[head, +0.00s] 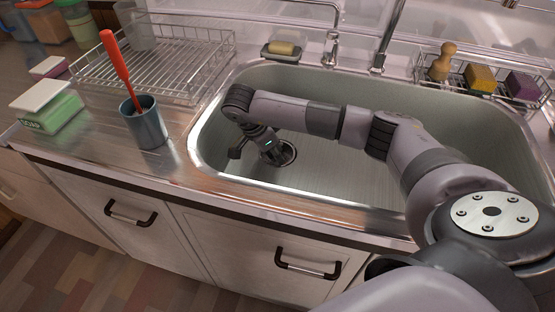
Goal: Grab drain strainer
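The drain strainer (289,153) shows as a dark round shape with a metal rim in the floor of the sink (340,178). Its left part is hidden behind my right gripper, so I cannot tell the strainer from the drain around it. My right gripper (254,155) reaches down into the sink at the strainer's left side. Its fingers are spread apart, one out to the left and one over the drain, with nothing seen between them. I cannot tell whether the fingers touch the strainer. My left gripper is not in view.
A blue-grey cup (146,128) with a red-handled brush (116,60) stands left of the sink, near a green soap box (48,112) and a wire dish rack (155,65). The faucet (331,45) rises behind the sink. A wire caddy (455,84) holds a brush and sponges at right.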

